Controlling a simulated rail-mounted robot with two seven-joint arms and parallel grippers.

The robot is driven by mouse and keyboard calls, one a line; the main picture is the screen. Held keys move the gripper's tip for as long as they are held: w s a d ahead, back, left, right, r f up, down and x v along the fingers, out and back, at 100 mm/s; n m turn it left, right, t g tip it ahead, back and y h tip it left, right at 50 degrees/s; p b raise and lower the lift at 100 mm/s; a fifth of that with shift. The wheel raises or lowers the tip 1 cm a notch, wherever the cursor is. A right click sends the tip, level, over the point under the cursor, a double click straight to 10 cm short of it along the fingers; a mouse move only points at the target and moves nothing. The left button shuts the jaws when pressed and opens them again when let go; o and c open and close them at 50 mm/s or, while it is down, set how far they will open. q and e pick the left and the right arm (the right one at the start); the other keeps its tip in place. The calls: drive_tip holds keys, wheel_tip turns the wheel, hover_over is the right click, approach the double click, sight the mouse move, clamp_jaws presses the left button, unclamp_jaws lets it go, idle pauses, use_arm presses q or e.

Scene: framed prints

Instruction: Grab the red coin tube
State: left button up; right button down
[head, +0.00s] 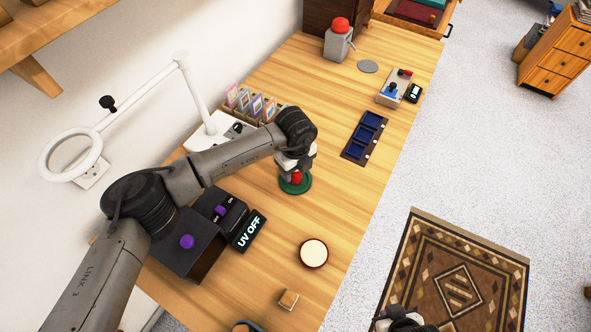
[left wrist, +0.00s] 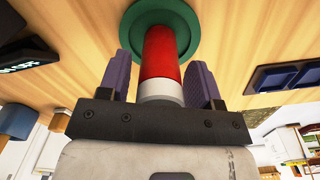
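The red coin tube (head: 297,177) stands on a round green base (head: 305,187) on the wooden table. In the left wrist view, the tube (left wrist: 161,52) shows red with a white end (left wrist: 160,89) toward me, and the green base (left wrist: 188,22) is beyond it. My left gripper (head: 294,170) is over the tube; in the wrist view its two purple fingers (left wrist: 160,78) stand open on either side of it. A narrow gap shows at the left finger; contact at the right finger is unclear. Part of my right arm (head: 402,320) shows at the bottom edge; its fingers cannot be made out.
A blue three-slot tray (head: 365,137) lies right of the tube. A round cream-topped dish (head: 314,252) and a small wooden block (head: 288,300) lie nearer. A "UV OFF" sign (head: 249,231) and dark box (head: 187,258) stand left. A ring lamp (head: 70,154) is by the wall.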

use_arm(q)
drive_tip(key=c, duration=0.8)
drive_tip(key=shift+c, duration=0.2)
